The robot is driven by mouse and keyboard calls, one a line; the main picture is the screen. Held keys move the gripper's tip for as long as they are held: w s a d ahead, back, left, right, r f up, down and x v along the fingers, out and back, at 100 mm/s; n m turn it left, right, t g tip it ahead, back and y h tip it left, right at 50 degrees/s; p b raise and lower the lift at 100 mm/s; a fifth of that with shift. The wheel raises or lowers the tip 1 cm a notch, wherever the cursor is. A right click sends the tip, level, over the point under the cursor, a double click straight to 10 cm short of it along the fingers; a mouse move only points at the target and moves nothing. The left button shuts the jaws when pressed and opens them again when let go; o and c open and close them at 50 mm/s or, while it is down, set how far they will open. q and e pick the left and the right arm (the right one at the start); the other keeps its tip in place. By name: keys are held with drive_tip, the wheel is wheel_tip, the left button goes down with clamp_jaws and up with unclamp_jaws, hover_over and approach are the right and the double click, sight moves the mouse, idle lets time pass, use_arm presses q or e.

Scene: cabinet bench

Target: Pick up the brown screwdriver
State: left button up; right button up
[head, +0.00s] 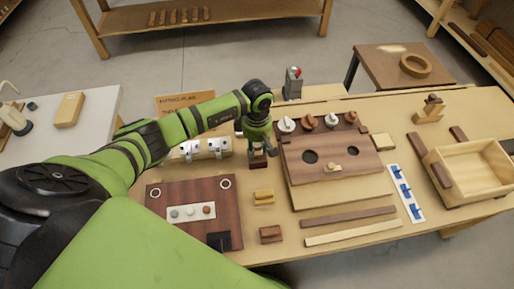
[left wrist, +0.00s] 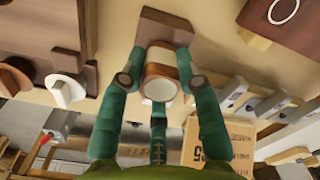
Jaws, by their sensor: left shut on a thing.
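The brown screwdriver (left wrist: 160,70) shows in the left wrist view as a short, thick brown piece with a pale round end towards the camera. Its lower part is hidden. My left gripper (head: 258,145) reaches down at the bench middle, and its green fingers (left wrist: 161,88) are closed around this piece. A brown block (left wrist: 165,27) lies directly behind the piece; it also shows below the gripper in the head view (head: 258,162). I cannot tell whether the screwdriver touches the block. My right gripper is not in view.
A brown panel with knobs and holes (head: 325,158) stands right of the gripper. A metallic cylinder with white brackets (head: 205,149) lies close on the left. A dark board (head: 190,232), a yellow block (head: 263,196) and a brown block (head: 270,234) are nearer. A wooden crate (head: 437,177) stands at the right.

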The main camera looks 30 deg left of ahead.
use_arm(q)
drive_tip(key=shift+w+r+b, duration=0.1)
drive_tip(key=shift+r+b, duration=0.2)
drive_tip(key=shift+r, duration=0.2)
drive_tip(key=r, duration=0.1)
drive_tip(key=r+b, duration=0.1)
drive_tip(key=r, duration=0.1)
drive_tip(key=shift+s+d+r+b, duration=0.2)
drive_tip(key=shift+s+d+b, duration=0.1)
drive_tip(key=shift+d+b, duration=0.05)
drive_tip(key=s+d+r+b, duration=0.3)
drive_tip(key=s+d+r, duration=0.3)
drive_tip(key=d, duration=0.2)
drive_tip(key=shift+s+d+r, duration=0.25)
drive_tip(key=shift+d+r, duration=0.1)
drive_tip(key=shift+d, duration=0.05)
drive_tip(key=shift+c, duration=0.5)
